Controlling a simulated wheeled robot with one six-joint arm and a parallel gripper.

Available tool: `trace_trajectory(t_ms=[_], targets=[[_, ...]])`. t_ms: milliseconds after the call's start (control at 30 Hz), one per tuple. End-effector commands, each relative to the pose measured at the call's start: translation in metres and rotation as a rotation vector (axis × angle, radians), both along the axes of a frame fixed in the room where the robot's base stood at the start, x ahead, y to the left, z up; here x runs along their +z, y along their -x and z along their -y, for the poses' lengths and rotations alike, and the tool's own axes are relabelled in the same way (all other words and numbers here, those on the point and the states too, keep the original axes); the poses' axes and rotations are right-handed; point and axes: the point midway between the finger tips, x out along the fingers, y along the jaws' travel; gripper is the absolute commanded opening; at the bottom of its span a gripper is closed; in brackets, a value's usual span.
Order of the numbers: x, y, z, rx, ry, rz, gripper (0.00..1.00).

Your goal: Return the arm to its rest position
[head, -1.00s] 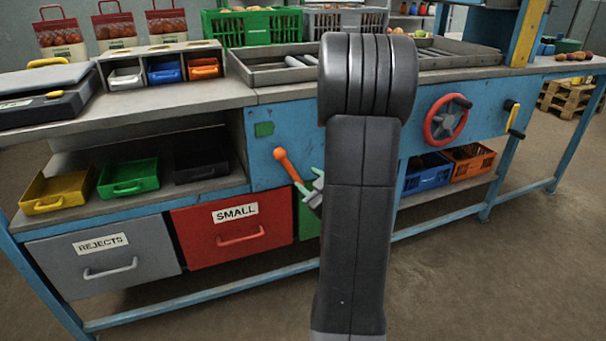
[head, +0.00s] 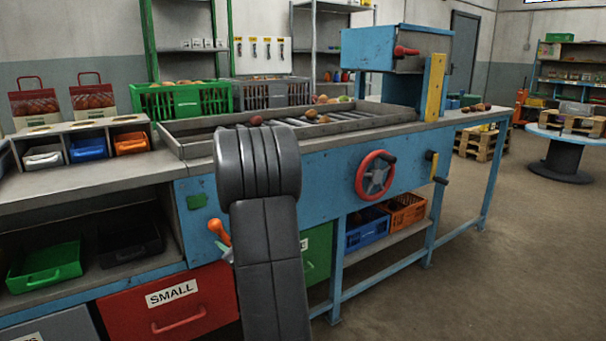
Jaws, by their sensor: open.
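My arm (head: 268,230) rises in the front middle of the head view, its dark grey links standing before the blue workbench (head: 325,185). My gripper (head: 226,251) is mostly hidden behind the arm; only a small pale part shows at the arm's left edge. It is open, and I see nothing held in it. An orange-handled lever (head: 219,231) on the bench front shows just above that part. I cannot tell whether they touch.
The red SMALL drawer (head: 205,309) is left of my arm. A roller tray (head: 187,147) lies on top. Open floor (head: 500,270) is at right.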

Motion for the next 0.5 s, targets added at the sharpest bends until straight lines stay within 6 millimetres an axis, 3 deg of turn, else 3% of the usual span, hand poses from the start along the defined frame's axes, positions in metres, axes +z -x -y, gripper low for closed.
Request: trace_trajectory(t_ms=[267, 500], targets=[[-0.005, -0.031, -0.031, 0.000, -0.001, 0.001, 0.43], [-0.001, -0.034, -0.027, -0.002, -0.032, -0.021, 0.43]])
